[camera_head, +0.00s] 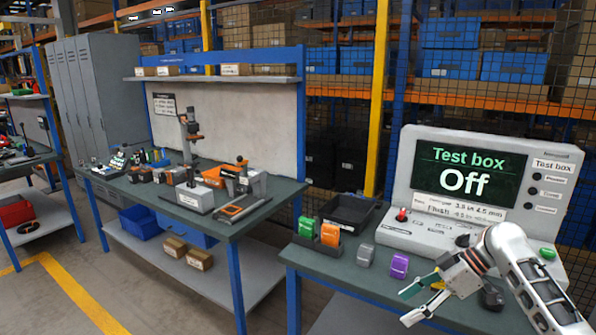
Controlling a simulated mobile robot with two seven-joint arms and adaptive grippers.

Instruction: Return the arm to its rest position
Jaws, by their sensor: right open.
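My right arm comes in from the lower right, and my right gripper (412,304) hangs over the front edge of the right-hand bench. Its fingers are apart, with nothing seen between them. The gripper is in front of the test box (402,185), whose screen reads "Test box Off". A purple block (399,266) and a grey block (365,255) stand on the bench to the left of the gripper, apart from it. My left gripper is not in view.
A second bench (243,222) with tools stands left. Shelving is behind. Floor at the lower left is clear.

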